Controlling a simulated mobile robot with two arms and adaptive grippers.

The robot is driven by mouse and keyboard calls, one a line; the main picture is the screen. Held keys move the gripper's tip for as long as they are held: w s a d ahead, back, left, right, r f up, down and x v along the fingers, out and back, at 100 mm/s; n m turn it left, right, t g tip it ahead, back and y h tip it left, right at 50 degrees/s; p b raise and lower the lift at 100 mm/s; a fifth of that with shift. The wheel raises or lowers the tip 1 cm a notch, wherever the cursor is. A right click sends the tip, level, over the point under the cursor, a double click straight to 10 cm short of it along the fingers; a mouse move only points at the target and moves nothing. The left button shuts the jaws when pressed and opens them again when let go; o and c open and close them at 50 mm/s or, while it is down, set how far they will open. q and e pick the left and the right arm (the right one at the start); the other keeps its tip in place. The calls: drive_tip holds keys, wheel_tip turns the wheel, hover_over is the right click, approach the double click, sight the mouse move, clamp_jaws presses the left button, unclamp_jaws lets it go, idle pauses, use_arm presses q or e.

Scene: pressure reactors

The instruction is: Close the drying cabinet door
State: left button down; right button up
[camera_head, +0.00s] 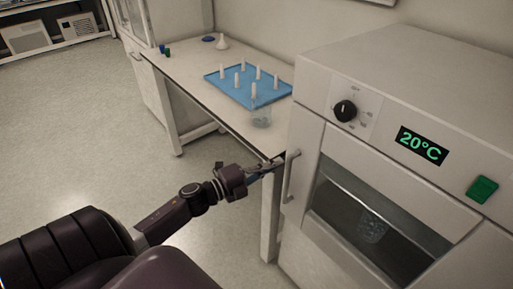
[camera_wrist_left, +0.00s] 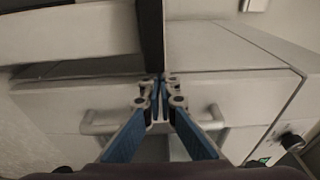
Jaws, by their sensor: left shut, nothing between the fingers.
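The drying cabinet (camera_head: 410,60) stands at the right of the head view. Its door (camera_head: 345,150) has a dark window with a glass vessel behind it. The door looks flush or nearly flush with the front; I cannot tell whether a small gap remains. A metal handle (camera_head: 289,178) runs down the door's left side. My left gripper (camera_head: 268,167) is shut and empty beside the handle's upper part. In the left wrist view the gripper's tips (camera_wrist_left: 161,88) are together, with the handle (camera_wrist_left: 212,119) showing on both sides of the fingers. Contact cannot be told. My right gripper is out of view.
A bench (camera_head: 190,75) left of the cabinet carries a blue tray (camera_head: 232,91) with several white pegs and a glass beaker (camera_head: 261,117) near its front edge. The cabinet has a black knob (camera_head: 345,110) and a 20°C display (camera_head: 420,145). Open floor (camera_head: 90,140) lies at left.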

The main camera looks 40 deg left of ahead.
use_arm(q)
drive_tip(key=v, duration=1.2)
drive_tip(key=s+a+f+n+g+y, duration=0.1)
drive_tip(key=s+f+n+g+y, duration=0.2)
drive_tip(key=f, duration=0.8)
drive_tip(key=s+a+f+n+y, duration=0.1)
drive_tip(key=s+f+n+y, duration=0.1)
drive_tip(key=f+n, duration=0.6)
drive_tip(key=s+a+f+n+g+y, duration=0.1)
drive_tip(key=s+f+n+g+y, duration=0.15)
drive_tip(key=f, duration=1.05)
drive_tip(key=s+d+f+n+g, duration=0.3)
drive_tip(key=s+d+f+g, duration=0.3)
drive_tip(key=s+f, duration=0.7)
drive_tip(key=s+d+f+n+g, duration=0.1)
drive_tip(key=s+d+f+g, duration=0.1)
drive_tip(key=s+d+f, duration=0.2)
drive_tip(key=s+d+f+n+g+h, duration=0.1)
drive_tip(key=s+d+f+n+g, duration=0.1)
drive_tip(key=s+d+f, duration=0.3)
drive_tip(key=s+d, duration=0.3)
drive_tip(key=s, duration=0.3)
drive_tip(key=shift+s, duration=0.25)
drive_tip(key=c, duration=2.7)
unclamp_jaws()
drive_tip(key=shift+d, duration=0.1)
